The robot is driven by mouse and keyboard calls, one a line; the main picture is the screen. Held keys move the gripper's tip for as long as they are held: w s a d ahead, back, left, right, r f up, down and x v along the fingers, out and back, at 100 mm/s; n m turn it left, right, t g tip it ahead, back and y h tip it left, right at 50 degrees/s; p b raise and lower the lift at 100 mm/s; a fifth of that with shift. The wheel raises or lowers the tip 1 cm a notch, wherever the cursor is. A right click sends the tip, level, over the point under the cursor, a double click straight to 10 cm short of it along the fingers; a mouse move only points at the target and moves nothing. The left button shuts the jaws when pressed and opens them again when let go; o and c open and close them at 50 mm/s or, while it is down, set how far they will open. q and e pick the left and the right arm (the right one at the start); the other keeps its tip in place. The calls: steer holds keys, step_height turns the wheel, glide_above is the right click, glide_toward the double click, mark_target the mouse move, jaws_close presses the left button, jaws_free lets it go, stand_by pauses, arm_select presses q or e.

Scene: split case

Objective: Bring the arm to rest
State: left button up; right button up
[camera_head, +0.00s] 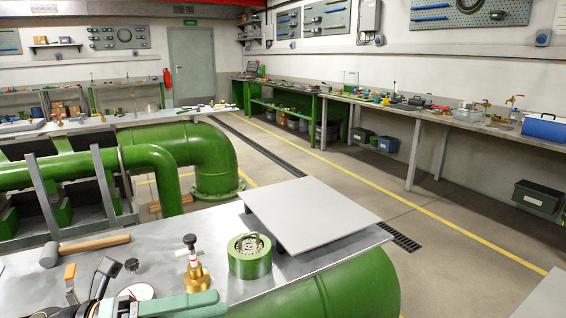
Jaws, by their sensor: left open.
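My left gripper (200,304) shows at the bottom left edge of the head view, with pale green parts pointing right and a dark part behind them. It is open, and I see nothing held in it. The frame's lower edge cuts it off, so its full shape is hidden. My right gripper is not in view.
A green ring-shaped part (250,262) and a raised grey plate (312,210) are to the right. A mallet (85,249) and a round gauge (136,292) lie left. Large green pipes (205,160) stand behind. The floor (455,255) at right is clear.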

arm_select(q)
steer(key=w+a+f+n+t+y, duration=0.25)
steer(key=f+n+t+y, duration=0.3)
steer(key=f+n, duration=0.55)
steer(key=w+a+f+n+t+y, duration=0.1)
steer(key=w+f+n+t+y, duration=0.35)
steer(key=n, duration=0.95)
steer(key=s+d+f+n+g+y, duration=0.1)
steer(key=s+f+n+g+y, duration=0.15)
steer(key=s+f+n, duration=0.6)
steer(key=s+d+f+n+g+y, duration=0.1)
steer(key=s+f+n+g+y, duration=0.3)
steer(key=f, duration=1)
steer(key=s+a+r+m+t+p, duration=0.1)
steer(key=s+a+r+p, duration=0.2)
steer(key=p, duration=0.9)
step_height(320, 180, up, 5)
steer(key=shift+s+f, duration=0.2)
steer(key=shift+s, duration=0.9)
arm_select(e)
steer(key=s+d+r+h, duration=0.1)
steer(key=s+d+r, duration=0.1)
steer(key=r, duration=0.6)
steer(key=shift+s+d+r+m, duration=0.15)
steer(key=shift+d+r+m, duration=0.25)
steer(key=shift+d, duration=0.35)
arm_select(q)
steer(key=shift+t, duration=0.25)
